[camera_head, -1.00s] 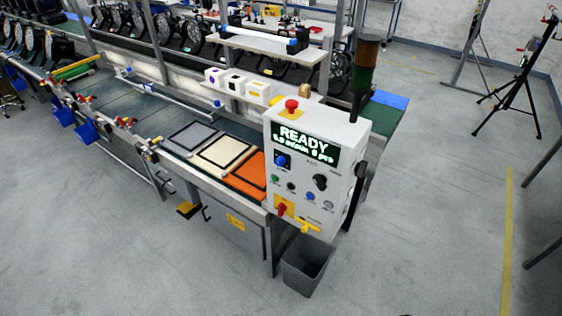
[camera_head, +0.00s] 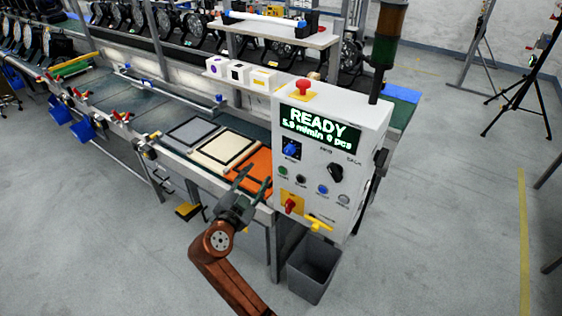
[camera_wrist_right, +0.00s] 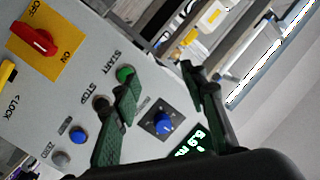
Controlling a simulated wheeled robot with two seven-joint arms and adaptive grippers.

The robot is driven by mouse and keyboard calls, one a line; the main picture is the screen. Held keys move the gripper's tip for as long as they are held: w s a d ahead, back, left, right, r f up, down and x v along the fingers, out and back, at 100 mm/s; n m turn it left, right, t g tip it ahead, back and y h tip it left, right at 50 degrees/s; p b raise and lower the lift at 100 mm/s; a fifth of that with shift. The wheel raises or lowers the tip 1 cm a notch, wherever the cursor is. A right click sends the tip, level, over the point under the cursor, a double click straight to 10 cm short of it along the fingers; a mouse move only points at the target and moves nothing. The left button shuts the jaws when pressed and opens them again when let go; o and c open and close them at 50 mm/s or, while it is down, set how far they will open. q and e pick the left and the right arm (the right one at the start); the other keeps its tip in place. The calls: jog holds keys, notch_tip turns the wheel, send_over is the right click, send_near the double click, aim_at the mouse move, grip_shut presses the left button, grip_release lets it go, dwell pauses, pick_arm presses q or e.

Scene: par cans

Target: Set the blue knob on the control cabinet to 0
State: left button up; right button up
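The control cabinet (camera_head: 350,197) is a white box with a lit display reading READY. Its blue knob (camera_head: 291,149) sits on a dark square plate below the display's left part. In the right wrist view the blue knob (camera_wrist_right: 164,125) shows between my two dark green fingers; its pointer setting is too small to read. My right gripper (camera_head: 256,178) is open and empty, in front of the cabinet's left edge and lower left of the knob, apart from it. In the right wrist view the gripper (camera_wrist_right: 158,75) also shows open fingers. My left gripper is not in view.
A red switch (camera_head: 290,205) on a yellow plate, a yellow handle (camera_head: 318,223) and a blue button (camera_head: 322,189) are on the same panel. A red emergency button (camera_head: 303,86) is on top. A grey bin (camera_head: 315,268) stands below.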

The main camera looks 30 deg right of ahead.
aim_at(287, 153)
jog(key=s+d+r+m+g+h, duration=0.1)
jog(key=s+r+m+g+h, duration=0.1)
jog(key=s+r+m, duration=0.45)
jog(key=shift+n, duration=0.35)
jog(key=x, duration=0.7)
jog(key=shift+d+r+b, duration=0.3)
jog(key=shift+d+r, duration=0.05)
jog(key=shift+d, duration=0.1)
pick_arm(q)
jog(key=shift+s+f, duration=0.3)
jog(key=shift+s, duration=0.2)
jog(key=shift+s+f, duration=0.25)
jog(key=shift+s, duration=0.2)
pick_arm(e)
grip_shut()
